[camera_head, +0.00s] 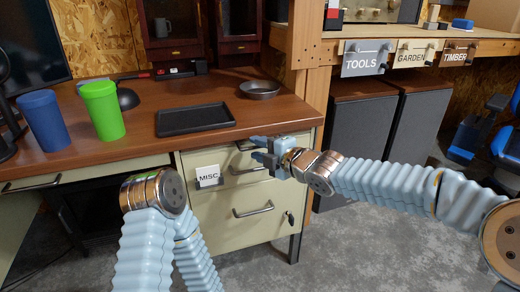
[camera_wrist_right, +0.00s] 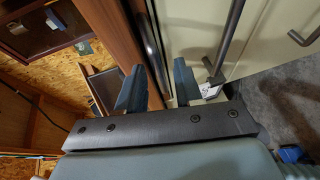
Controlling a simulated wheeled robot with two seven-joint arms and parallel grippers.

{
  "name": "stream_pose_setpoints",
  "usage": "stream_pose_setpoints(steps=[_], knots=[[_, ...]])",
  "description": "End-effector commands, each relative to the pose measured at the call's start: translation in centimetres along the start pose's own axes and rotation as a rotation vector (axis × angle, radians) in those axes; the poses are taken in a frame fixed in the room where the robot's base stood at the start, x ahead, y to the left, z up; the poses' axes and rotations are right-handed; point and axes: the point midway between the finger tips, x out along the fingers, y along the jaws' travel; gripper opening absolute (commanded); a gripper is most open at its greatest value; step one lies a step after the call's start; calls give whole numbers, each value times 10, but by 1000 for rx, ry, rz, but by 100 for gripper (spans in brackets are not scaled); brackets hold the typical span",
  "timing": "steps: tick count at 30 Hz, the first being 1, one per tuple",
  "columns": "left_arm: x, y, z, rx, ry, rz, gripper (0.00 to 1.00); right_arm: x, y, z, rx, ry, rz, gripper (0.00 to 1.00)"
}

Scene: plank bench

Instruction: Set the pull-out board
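The pull-out board (camera_head: 226,150) looks like a narrow cream front just under the desk top, above the drawers, and appears pushed in. Its dark bar handle (camera_wrist_right: 152,50) shows in the right wrist view. My right gripper (camera_head: 260,151) is at the desk's front edge, by the right end of this front. In the right wrist view my right gripper (camera_wrist_right: 156,84) has its two fingers spread apart, with the handle's end lying between them; I cannot tell whether they touch it. My left arm rises at the lower left, but its gripper is not in view.
The desk top (camera_head: 165,97) holds a black tray (camera_head: 195,119), a dark bowl (camera_head: 259,89), a green cup (camera_head: 103,111) and a blue cup (camera_head: 44,120).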

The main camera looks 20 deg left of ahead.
Motion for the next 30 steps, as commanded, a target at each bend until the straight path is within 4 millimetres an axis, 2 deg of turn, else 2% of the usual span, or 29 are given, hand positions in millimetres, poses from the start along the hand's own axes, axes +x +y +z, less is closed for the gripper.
stream_pose_setpoints(steps=[2, 6, 9, 30], knots=[[0, 0, 0, 0, 0, 0, 62, 0, 0, 0, 0, 0, 0, 33], [0, 0, 0, 0, 0, 0, 62, 0, 0, 0, 0, 0, 0, 12], [0, 0, 0, 0, 0, 0, 62, 0, 0, 0, 1, 0, 0, 0], [0, 0, 0, 0, 0, 0, 62, 0, -1, 0, 1, 0, -1, 0]])
